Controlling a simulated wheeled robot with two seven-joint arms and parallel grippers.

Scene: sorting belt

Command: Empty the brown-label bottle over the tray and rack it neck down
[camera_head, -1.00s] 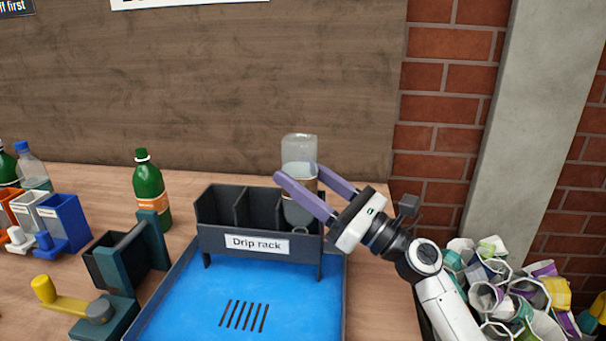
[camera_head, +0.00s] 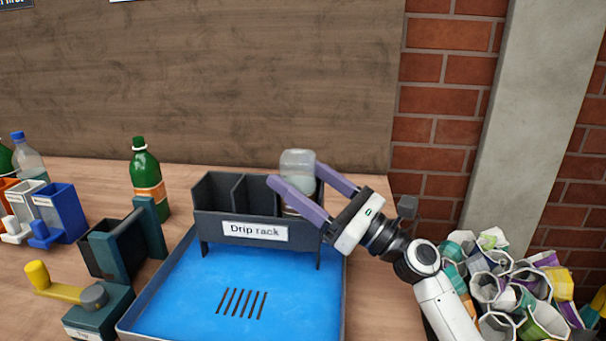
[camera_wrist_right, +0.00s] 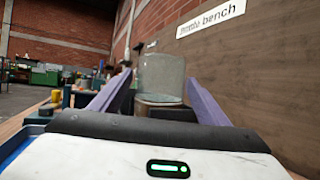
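The brown-label bottle (camera_head: 298,165) is upside down, its clear base up, in the right-hand slot of the dark drip rack (camera_head: 215,222). Its neck and most of its label are hidden by the rack and a finger. My right gripper (camera_head: 295,176) has its purple fingers spread on both sides of the bottle, and looks open. In the right wrist view the bottle (camera_wrist_right: 160,78) stands between the fingers. The blue tray (camera_head: 190,290) lies under and in front of the rack. My left gripper is not in view.
A green bottle (camera_head: 147,180) stands left of the rack. A dark teal fixture (camera_head: 110,258) with a yellow handle (camera_head: 38,275) is left of the tray. Small coloured bins (camera_head: 60,213) stand farther left. A heap of crushed containers (camera_head: 510,290) is at lower right. The other two rack slots look empty.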

